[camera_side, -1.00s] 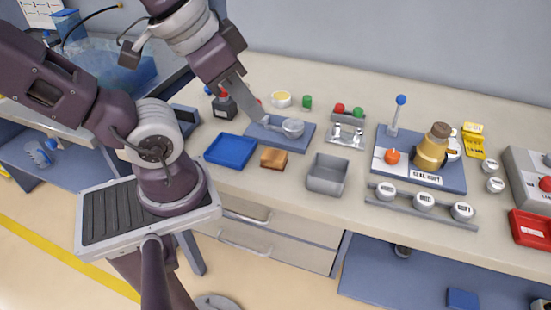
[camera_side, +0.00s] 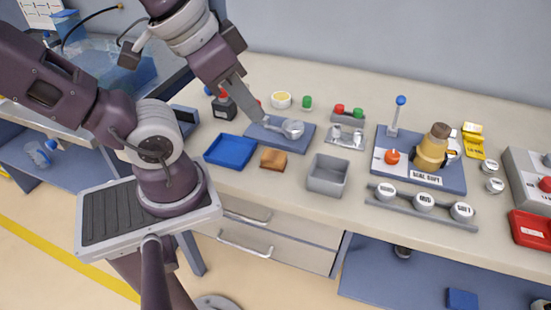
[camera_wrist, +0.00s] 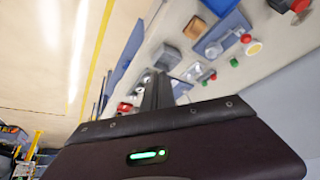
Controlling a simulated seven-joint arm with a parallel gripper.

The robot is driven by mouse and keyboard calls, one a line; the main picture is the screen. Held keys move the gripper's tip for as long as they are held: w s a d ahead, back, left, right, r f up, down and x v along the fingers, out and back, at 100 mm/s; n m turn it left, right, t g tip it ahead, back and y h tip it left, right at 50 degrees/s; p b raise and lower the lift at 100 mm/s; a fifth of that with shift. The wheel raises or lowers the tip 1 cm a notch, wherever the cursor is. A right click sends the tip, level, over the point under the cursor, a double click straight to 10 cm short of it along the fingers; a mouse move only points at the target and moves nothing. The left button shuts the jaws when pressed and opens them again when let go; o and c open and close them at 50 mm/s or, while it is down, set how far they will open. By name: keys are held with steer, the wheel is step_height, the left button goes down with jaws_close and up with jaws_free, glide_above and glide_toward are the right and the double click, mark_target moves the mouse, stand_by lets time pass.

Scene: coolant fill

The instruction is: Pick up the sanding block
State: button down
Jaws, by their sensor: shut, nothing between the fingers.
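The sanding block, seemingly the small brown block (camera_side: 273,159), lies flat on the bench between the blue tray and the grey open box in the side view. It also shows near the top of the wrist view (camera_wrist: 195,27). My gripper (camera_side: 246,103) is shut and empty. In the side view it appears over or behind the left part of a blue plate, up and to the left of the block and apart from it. Its dark fingers (camera_wrist: 158,90) also show in the wrist view. I cannot tell its exact height above the bench.
A blue tray (camera_side: 231,151) is left of the block and a grey open box (camera_side: 328,175) right of it. The blue plate (camera_side: 266,134) with a round metal part (camera_side: 292,128) sits behind. Red and green buttons, a yellow-topped cup (camera_side: 281,99) and a lever station (camera_side: 398,158) stand around.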

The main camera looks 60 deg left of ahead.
steer(key=c, duration=2.1)
jaws_free()
steer(key=o, duration=1.7)
steer(key=m+g, duration=0.6)
steer(key=m, duration=2)
glide_above(274, 155)
steer(key=f, duration=1.7)
steer(key=shift+s+f, duration=0.2)
steer(key=shift+s, duration=0.05)
steer(key=shift+f, duration=0.4)
steer(key=f, duration=0.6)
steer(key=shift+w+f, duration=0.2)
steer(key=shift+w, duration=0.05)
